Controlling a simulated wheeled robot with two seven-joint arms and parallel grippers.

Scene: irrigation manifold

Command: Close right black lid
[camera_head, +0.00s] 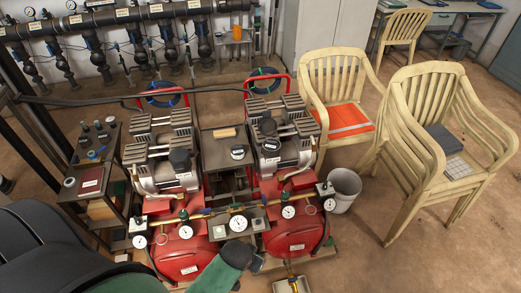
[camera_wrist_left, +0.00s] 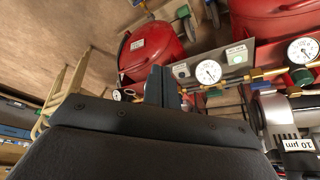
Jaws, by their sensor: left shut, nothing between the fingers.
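Two red compressors stand side by side in the head view. On the right compressor (camera_head: 290,150) there is a black round cap (camera_head: 267,127), with a dark disc bearing a white label (camera_head: 272,145) just in front of it. I cannot tell how far this lid is open. The left compressor (camera_head: 165,180) carries a similar black round cap (camera_head: 180,160). My left gripper (camera_head: 252,262) is low in front of the compressors, below the gauge bar and well apart from the caps. In the left wrist view its fingers (camera_wrist_left: 160,88) are together and empty. My right gripper is not in view.
A brass pipe with several gauges (camera_head: 288,212) runs across the compressors' front. A grey bucket (camera_head: 343,190) and cream chairs (camera_head: 440,150) stand to the right. A small shelf (camera_head: 222,140) sits between the compressors. The floor at lower right is clear.

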